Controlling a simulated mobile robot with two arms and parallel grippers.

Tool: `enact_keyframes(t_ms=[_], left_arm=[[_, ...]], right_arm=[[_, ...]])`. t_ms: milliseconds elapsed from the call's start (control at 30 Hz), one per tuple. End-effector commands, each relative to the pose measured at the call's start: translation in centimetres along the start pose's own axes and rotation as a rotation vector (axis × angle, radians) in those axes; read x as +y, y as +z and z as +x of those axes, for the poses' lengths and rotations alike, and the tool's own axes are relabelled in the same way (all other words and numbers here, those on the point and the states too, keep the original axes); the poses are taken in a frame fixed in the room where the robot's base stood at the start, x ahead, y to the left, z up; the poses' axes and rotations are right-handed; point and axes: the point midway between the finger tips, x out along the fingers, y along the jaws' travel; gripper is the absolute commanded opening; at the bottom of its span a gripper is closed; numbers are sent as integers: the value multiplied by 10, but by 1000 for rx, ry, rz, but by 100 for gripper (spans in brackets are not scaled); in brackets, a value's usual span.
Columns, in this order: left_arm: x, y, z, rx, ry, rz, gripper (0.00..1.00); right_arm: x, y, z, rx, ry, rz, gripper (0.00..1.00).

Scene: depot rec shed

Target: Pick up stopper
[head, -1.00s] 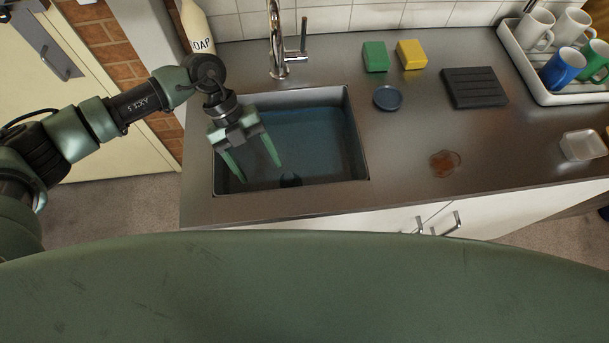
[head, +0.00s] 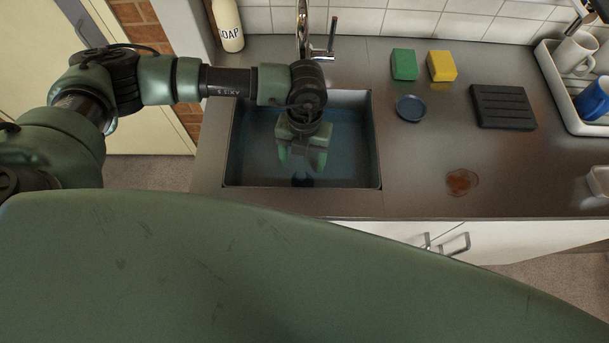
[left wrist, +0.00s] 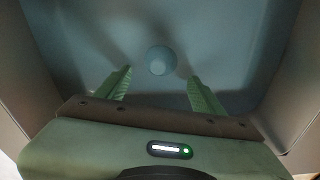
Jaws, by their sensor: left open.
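The sink (head: 228,160) holds bluish water. A small dark stopper (head: 303,180) sits low in the sink near its front side. In the left wrist view the stopper (left wrist: 160,60) is a round, pale blue-grey knob, seen just beyond and between the fingertips. My left gripper (head: 301,162) points down into the sink, its fingers open and apart, with nothing between them in contact. It also shows in the left wrist view (left wrist: 160,76). The gap in height between fingertips and stopper is hard to tell. My right gripper is not in view.
The tap (head: 304,35) stands close behind my left wrist. A soap bottle (head: 228,25) is at the back left. Green (head: 404,65) and yellow (head: 441,66) sponges, a blue dish (head: 411,108), a black rack (head: 502,107) and a brown spill (head: 461,182) lie on the counter.

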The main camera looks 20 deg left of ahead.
Motion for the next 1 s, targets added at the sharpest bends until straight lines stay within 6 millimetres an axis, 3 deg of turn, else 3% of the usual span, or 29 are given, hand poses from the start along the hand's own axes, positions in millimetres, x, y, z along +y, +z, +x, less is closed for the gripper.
enact_keyframes(t_ms=[333,500,767,1000], left_arm=[[2,0,43,4,2,0,68],[2,0,64,4,1,1,68],[2,1,68,2,-1,1,68],[2,1,68,2,-1,1,3]], right_arm=[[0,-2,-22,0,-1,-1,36],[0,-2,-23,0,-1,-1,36],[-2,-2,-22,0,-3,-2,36],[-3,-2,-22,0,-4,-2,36]])
